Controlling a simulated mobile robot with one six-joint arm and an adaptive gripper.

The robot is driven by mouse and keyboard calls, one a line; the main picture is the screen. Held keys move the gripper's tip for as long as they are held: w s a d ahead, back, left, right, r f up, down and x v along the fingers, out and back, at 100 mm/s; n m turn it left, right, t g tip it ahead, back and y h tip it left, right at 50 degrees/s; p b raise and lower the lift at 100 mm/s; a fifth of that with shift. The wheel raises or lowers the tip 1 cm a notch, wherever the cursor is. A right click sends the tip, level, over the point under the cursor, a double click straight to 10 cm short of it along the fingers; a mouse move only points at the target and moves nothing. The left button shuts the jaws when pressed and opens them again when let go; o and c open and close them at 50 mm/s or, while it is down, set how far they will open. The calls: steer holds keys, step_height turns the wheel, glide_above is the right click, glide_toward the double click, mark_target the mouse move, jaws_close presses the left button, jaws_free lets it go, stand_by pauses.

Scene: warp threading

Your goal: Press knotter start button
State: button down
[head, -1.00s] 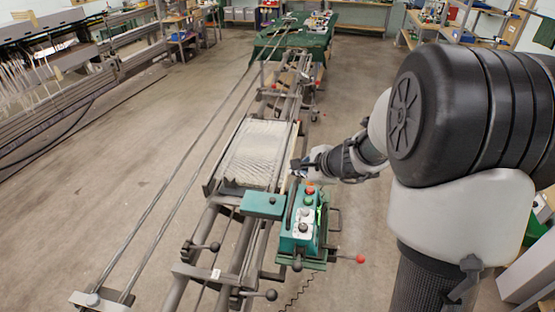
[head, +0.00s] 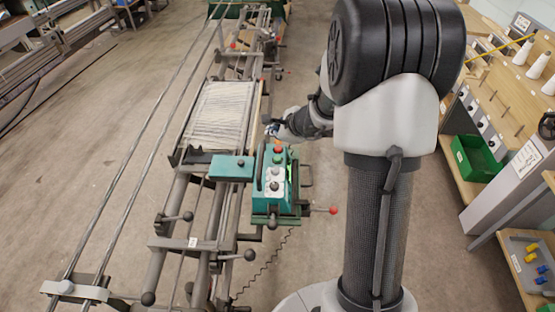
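The knotter (head: 283,205) is a teal box mounted on the right side of the metal warp frame. Its panel carries a red button (head: 278,149), an orange-yellow button (head: 277,159), a green button (head: 276,171) and a pale plate with dark knobs below them. My gripper (head: 272,128) is just beyond the far end of the knotter, close to the red button. Its fingers are small and partly dark in this view, so their opening and any contact are unclear.
A sheet of white warp threads (head: 220,115) lies on the frame left of my gripper. A red-knobbed lever (head: 333,210) sticks out right of the knotter. A shelf with a green bin (head: 477,157) stands at the right. Floor is free left of the frame.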

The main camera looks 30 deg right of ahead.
steer(key=b, duration=0.5)
glide_above(276, 160)
step_height(276, 160, down, 6)
steer(key=shift+w+f, duration=0.1)
steer(key=shift+f, duration=0.1)
steer(key=shift+f+b, duration=0.65)
steer(key=shift+b, duration=0.1)
steer(key=shift+f, duration=0.1)
steer(key=shift+f+b, duration=0.3)
steer(key=shift+b, duration=0.35)
